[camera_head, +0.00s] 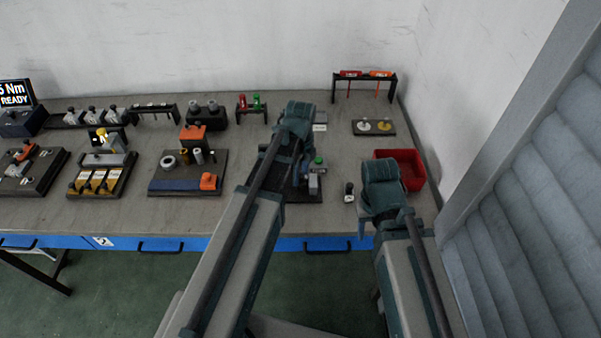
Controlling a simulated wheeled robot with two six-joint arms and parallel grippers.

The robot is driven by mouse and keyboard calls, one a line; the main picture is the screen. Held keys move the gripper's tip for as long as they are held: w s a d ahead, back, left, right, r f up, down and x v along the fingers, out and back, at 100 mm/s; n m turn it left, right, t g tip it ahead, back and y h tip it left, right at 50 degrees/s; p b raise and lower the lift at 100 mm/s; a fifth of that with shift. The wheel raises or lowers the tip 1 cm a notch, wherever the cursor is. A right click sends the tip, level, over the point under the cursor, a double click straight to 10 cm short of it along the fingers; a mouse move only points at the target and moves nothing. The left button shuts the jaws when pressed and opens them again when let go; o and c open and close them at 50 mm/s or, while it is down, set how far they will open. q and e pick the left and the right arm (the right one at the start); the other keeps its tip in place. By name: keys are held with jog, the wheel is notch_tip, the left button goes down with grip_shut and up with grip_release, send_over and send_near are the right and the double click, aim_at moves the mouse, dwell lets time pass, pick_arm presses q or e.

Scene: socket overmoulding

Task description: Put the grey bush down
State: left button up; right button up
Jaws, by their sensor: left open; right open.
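My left arm reaches over the table, and my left gripper (299,165) is at the dark fixture with a green-topped post (319,161); its fingertips are mostly hidden by my arm. My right gripper (364,226) is low at the table's front edge, in front of the red bin, with its tips hard to make out. Both are open. A small grey cylinder with a dark top (349,192) stands on the table between them, touching neither as far as I can see. Whether this is the grey bush, I cannot tell. A board to the left bears a grey ring (167,161) and small cylinders (198,156).
A red bin (417,168) stands at the right. A board with two discs (391,127) and a rack with red and orange tools (364,74) are behind it. Fixtures with yellow (85,182) and orange parts (209,181) fill the left. Bare tabletop (250,215) lies along the front.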

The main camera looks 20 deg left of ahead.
aim_at(301, 175)
pick_arm(q)
notch_tip(301, 175, up, 9)
jog(key=p, duration=0.8)
jog(key=s+d+n+y, duration=0.1)
jog(key=s+d+n, duration=0.9)
jog(key=s+n, duration=0.4)
jog(key=n, duration=0.3)
jog(key=shift+s+d+r+n, duration=0.15)
jog(key=shift+d+n, duration=0.1)
jog(key=shift+n, duration=0.15)
